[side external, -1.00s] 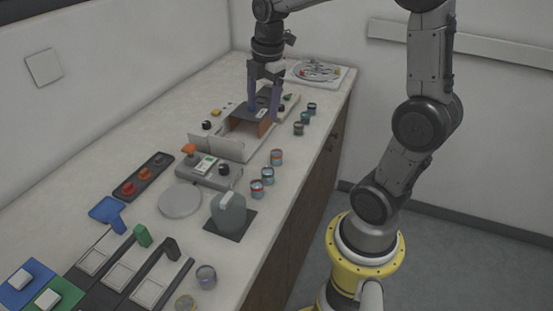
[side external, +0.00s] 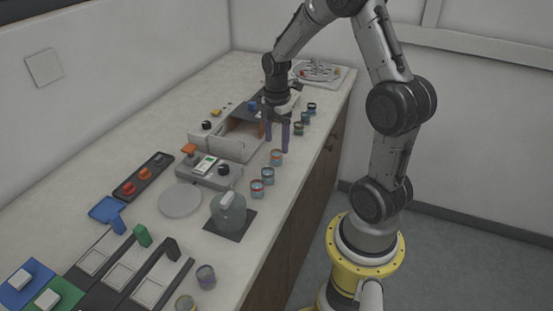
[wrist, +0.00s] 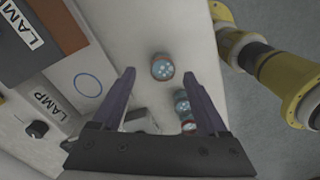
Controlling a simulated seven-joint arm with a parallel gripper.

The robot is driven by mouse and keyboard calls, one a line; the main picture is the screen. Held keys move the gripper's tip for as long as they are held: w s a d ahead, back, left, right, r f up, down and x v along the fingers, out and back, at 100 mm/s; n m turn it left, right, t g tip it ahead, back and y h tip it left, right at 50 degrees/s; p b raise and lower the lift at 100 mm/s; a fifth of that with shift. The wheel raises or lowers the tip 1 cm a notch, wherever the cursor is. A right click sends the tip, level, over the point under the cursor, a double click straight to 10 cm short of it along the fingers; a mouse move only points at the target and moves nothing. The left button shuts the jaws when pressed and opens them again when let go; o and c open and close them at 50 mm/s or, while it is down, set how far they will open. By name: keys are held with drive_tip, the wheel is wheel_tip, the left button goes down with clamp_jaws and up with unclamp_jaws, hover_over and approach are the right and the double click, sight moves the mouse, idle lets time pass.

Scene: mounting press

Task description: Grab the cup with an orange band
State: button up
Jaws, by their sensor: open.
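In the wrist view, one cup (wrist: 162,67) shows between and slightly beyond the fingertips (wrist: 159,75). Two other cups show nearer the palm, partly behind the right finger.
Several darker cups (side external: 299,129) stand farther along the edge. The open press drawer (side external: 222,144) is just left of my gripper. A grey jug (side external: 228,212) on a dark mat and a device with an orange knob (side external: 188,150) stand nearer the camera.

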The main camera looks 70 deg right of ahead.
sight(276, 154)
drive_tip(key=f, duration=0.5)
drive_tip(key=shift+s+a+f, duration=0.1)
drive_tip(key=shift+a, duration=0.2)
clamp_jaws()
